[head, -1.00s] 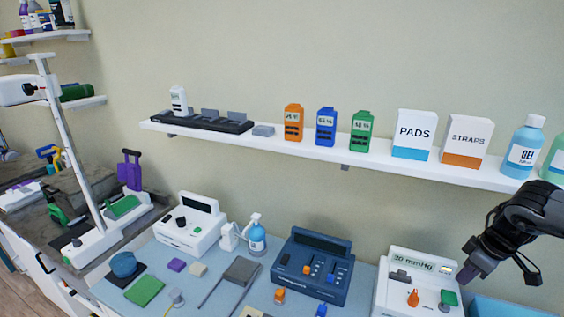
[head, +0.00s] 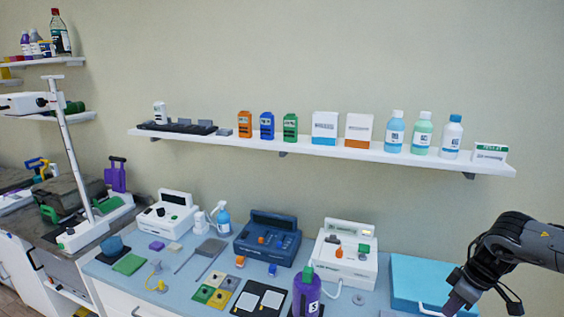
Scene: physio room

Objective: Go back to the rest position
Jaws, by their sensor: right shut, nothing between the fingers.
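My right gripper (head: 458,300) comes in from the right on a black and grey arm. It is shut and empty, held in front of the light blue case (head: 428,281) at the right of the counter. Whether it touches the case I cannot tell. My left gripper does not show.
The blue counter (head: 183,288) holds a white device (head: 345,255), a dark blue device (head: 266,237), another white device (head: 168,213) and a purple bottle (head: 306,295) near the front. A white wall shelf (head: 340,151) carries boxes and bottles. The wall above the shelf is clear.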

